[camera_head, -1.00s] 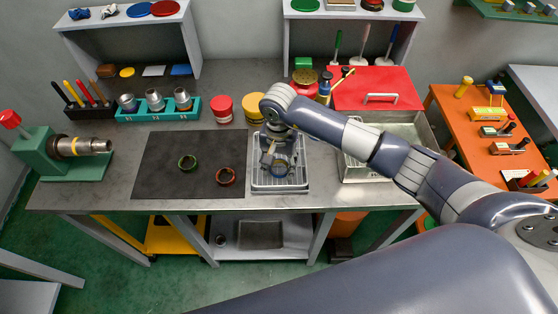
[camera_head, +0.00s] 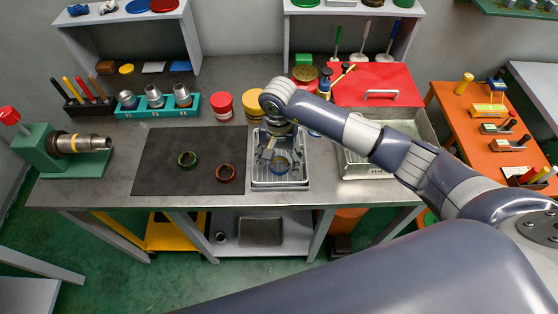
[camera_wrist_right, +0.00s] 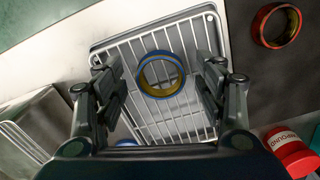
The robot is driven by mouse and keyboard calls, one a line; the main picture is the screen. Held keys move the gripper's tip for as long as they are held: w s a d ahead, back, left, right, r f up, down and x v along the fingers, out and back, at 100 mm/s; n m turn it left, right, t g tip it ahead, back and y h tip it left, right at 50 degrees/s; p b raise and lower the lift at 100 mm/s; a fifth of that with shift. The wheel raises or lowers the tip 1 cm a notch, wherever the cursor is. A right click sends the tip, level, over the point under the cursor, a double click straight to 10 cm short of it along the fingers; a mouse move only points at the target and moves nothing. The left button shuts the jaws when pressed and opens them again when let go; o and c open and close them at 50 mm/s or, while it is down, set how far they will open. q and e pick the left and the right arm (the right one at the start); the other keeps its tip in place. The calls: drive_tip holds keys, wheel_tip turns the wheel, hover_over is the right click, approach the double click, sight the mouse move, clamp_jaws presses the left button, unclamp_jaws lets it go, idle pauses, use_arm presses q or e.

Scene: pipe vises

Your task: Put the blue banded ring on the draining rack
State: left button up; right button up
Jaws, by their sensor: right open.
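The blue banded ring (camera_head: 281,164), blue at its rim with a yellowish inside, sits on the white wire draining rack (camera_head: 255,183). In the right wrist view the ring (camera_wrist_right: 180,84) lies on the wires of the rack (camera_wrist_right: 128,52). My right gripper (camera_head: 272,146) is above the rack, just behind the ring in the head view. In the right wrist view its fingers (camera_wrist_right: 160,84) are spread wide on either side of the ring, with clear gaps to it. My left gripper is not in view.
A red tin (camera_head: 223,105) and a yellow tin (camera_head: 253,104) stand behind. A metal basin (camera_head: 365,169) is to the right.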

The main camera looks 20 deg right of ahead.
wheel_tip(320, 180, up, 11)
drive_tip(key=b, duration=0.4)
drive_tip(key=shift+r, duration=0.2)
